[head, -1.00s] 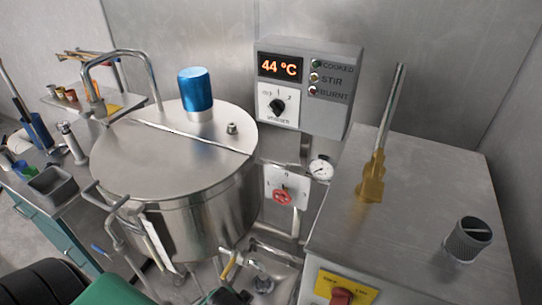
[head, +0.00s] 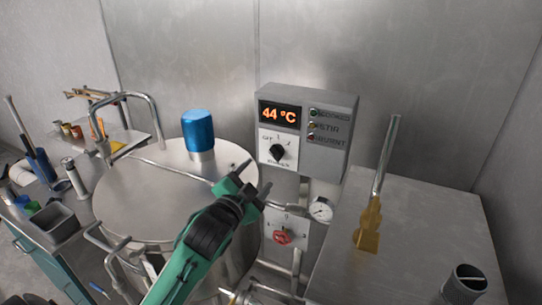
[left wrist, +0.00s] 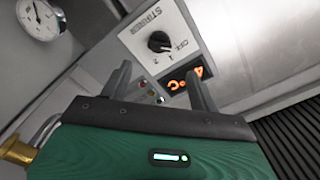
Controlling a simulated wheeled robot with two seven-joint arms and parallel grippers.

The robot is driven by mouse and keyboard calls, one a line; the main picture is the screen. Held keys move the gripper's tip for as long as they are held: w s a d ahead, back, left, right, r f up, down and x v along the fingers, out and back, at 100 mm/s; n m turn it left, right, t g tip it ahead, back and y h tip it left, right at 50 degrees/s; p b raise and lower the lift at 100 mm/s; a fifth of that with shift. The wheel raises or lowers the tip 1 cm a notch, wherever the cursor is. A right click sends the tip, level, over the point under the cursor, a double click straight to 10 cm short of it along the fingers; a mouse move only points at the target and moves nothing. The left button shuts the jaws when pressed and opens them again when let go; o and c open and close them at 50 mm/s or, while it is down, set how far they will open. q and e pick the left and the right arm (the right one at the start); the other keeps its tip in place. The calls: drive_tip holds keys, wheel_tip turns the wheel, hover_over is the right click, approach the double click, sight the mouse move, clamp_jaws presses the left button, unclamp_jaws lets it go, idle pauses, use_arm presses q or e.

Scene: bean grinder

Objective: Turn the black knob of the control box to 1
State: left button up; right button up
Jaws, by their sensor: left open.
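The grey control box (head: 335,125) hangs on the back wall, its orange display reading 44 °C. Its black knob (head: 278,153) sits on a white plate below the display, with OFF, 1 and 2 marked around it. I cannot tell exactly which mark it points to. My left gripper (head: 254,178) is open and empty, in front of and a little below left of the knob in the head view. In the left wrist view the knob (left wrist: 159,41) shows beyond the two spread fingers (left wrist: 158,72), apart from them. My right gripper is not in view.
A steel kettle (head: 140,185) with a blue cap (head: 198,131) stands below my left arm. A red valve knob (head: 283,237) and a pressure gauge (head: 321,210) are below the box.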

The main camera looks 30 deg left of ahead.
sight(274, 156)
use_arm(q)
drive_tip(key=w+p, duration=0.1)
drive_tip(key=w, duration=0.3)
drive_tip(key=w+p, duration=0.1)
drive_tip(key=w, duration=0.3)
drive_tip(key=shift+w+a, duration=0.2)
drive_tip(key=shift+w, duration=0.15)
drive_tip(key=shift+w+p, duration=0.3)
drive_tip(key=shift+w, duration=0.05)
drive_tip(key=c, duration=1)
